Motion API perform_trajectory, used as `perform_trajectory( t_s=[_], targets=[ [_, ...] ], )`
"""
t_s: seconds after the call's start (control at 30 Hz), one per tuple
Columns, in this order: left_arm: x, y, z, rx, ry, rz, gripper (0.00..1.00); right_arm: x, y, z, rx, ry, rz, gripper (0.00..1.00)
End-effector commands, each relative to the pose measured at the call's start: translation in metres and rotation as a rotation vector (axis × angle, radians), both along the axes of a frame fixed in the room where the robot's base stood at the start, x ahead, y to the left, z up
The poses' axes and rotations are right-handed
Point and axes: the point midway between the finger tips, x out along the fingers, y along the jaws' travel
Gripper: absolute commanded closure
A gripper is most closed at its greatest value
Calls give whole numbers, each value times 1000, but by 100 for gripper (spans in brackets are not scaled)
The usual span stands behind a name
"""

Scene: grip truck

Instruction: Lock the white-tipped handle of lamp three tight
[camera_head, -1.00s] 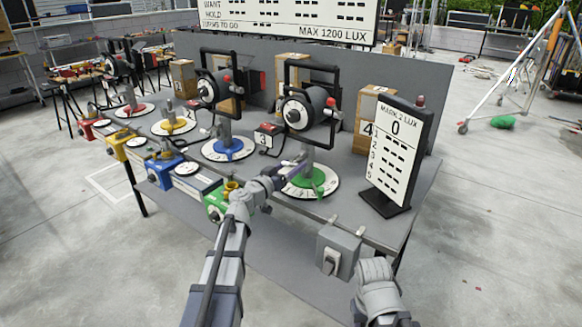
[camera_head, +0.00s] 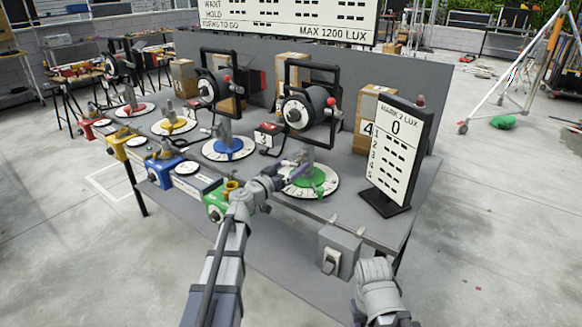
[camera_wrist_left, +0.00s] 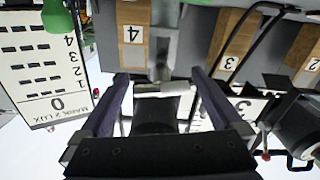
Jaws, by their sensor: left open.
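I cannot read for certain which lamp is three. My left gripper (camera_head: 300,165) reaches to the post above the green hub. In the left wrist view my left gripper (camera_wrist_left: 160,76) is open, with a finger on each side of a pale, white-ended bar (camera_wrist_left: 165,88), perhaps the handle. I cannot tell whether they touch.
A lux sign (camera_head: 397,150) stands at the table's right end. A grey switch box (camera_head: 338,251) is on the front edge. Coloured boxes, including a green one (camera_head: 216,208), line the front edge. A numbered carton (camera_head: 367,128) stands behind.

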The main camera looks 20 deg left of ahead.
Motion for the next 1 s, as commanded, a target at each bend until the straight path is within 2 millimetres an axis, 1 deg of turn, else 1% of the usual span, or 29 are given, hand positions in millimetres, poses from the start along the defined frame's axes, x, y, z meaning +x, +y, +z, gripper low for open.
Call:
perform_trajectory(
  t_s=[0.17,0.33,0.47,0.6,0.73,0.83,1.0],
  targets=[
    [-1,1,0,-1,0,1,0,0,0,0,0,0,0,50],
    [-12,4,0,-1,0,2,0,0,0,0,0,0,0,50],
    [-30,10,0,-1,0,2,0,0,0,0,0,0,0,50],
    [-52,17,0,0,-1,2,0,0,0,0,0,0,0,50],
    [-69,24,0,0,0,1,0,0,0,0,0,0,0,50],
    [-74,27,0,0,0,1,0,0,0,0,0,0,0,50],
    [-74,27,0,0,0,0,0,0,0,0,0,0,0,50]
  ],
)
